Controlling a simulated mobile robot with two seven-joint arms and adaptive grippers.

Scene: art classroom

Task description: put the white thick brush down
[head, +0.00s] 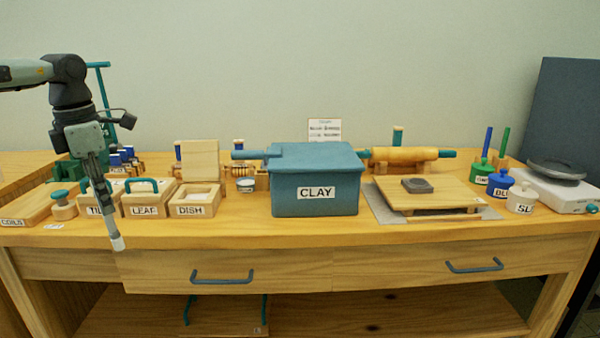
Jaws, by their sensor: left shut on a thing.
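My left gripper (102,190) hangs from its arm at the left, pointing down in front of the wooden boxes. It is shut on the white thick brush (117,241), whose pale end sticks out below the fingers, slightly tilted. The brush shows in front of the table's front edge, below the TILE and LEAF boxes; I cannot tell its exact height or distance. The rest of the brush is hidden by the fingers. My right gripper is out of view.
The wooden table (270,236) has a clear front strip. The LEAF box (145,211), DISH box (190,211) and blue CLAY bin (315,205) stand behind it. A wooden board (460,202) lies right of the bin.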

